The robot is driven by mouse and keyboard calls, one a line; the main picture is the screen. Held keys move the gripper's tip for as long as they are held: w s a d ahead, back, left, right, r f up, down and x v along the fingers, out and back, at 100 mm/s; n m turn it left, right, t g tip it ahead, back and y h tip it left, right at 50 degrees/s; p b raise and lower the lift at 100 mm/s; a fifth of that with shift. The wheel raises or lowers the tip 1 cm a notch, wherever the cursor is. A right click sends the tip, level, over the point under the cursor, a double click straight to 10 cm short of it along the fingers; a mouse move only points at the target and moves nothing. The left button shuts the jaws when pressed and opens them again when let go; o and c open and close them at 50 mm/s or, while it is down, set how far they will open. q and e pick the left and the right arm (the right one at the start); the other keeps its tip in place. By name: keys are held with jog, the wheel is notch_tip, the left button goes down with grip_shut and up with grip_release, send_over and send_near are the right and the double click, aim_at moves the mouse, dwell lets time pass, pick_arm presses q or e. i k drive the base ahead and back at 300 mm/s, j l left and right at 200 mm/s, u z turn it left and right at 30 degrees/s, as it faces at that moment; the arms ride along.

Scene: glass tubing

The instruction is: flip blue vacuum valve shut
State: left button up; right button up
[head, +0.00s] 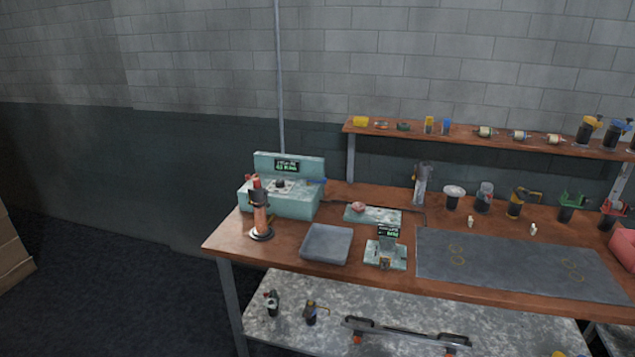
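A small blue part (321,181), which looks like the blue valve handle, sits at the right side of a teal machine (304,204) on the left of the workbench. It is too small to tell whether it is turned open or shut. The teal machine has a dark display with green text and a dark knob on its front. A thin dark line, like a hose or rod, runs from near the blue part toward the right. Neither of my grippers shows in the head view.
The wooden workbench (340,272) holds an orange-and-black upright tool (260,212), a grey tray (327,244), a small teal scale (386,252) and a dark mat (515,264). A raised shelf (465,134) carries spools and small tools. Open floor (110,290) lies at left.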

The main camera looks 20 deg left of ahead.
aim_at(308, 181)
jog(key=i+j+z, duration=0.1)
jog(key=z, duration=0.35)
jog(key=j+z, duration=0.15)
jog(key=z, duration=0.3)
jog(key=i+j+z, duration=0.25)
jog(key=j, duration=0.55)
jog(key=i+j+z, duration=0.15)
jog(key=j+z, duration=0.15)
jog(key=j, duration=0.55)
jog(key=j+z, duration=0.25)
jog(key=j, duration=1.45)
jog(key=i, duration=0.05)
